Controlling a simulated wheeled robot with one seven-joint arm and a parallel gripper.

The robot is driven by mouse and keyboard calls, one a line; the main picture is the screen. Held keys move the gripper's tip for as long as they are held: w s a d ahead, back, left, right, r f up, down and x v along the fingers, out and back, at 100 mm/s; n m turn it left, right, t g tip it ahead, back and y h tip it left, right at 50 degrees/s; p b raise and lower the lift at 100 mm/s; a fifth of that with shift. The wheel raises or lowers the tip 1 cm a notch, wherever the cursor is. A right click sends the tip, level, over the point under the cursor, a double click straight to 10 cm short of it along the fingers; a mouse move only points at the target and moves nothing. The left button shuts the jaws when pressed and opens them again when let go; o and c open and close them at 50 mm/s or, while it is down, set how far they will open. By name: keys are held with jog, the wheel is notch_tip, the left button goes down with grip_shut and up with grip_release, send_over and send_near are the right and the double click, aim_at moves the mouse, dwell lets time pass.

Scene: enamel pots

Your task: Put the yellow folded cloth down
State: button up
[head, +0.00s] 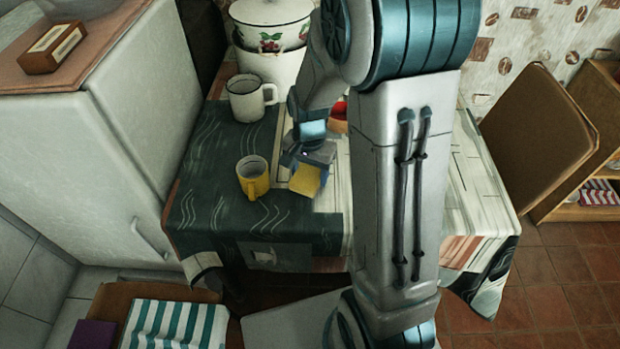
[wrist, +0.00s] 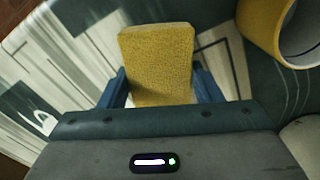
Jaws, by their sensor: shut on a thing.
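The yellow folded cloth (wrist: 157,62) is a flat yellow block between the two blue fingers of my gripper (wrist: 160,88) in the wrist view. In the head view the cloth (head: 305,180) shows below my gripper (head: 308,165), over the table's patterned cloth. My gripper is shut on the yellow cloth. I cannot tell whether the cloth touches the table. A yellow mug (head: 252,178) stands just left of it, and its open top shows at the upper right of the wrist view (wrist: 285,30).
A white mug (head: 247,100) and a white enamel pot (head: 270,40) stand farther back. A red item (head: 338,117) is partly hidden behind my arm. The dark patterned tablecloth (head: 290,228) is bare in front of the mug. A striped cloth (head: 175,325) lies in a box below.

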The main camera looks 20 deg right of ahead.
aim_at(310, 172)
jog(key=shift+f, duration=1.45)
jog(key=shift+f, duration=0.1)
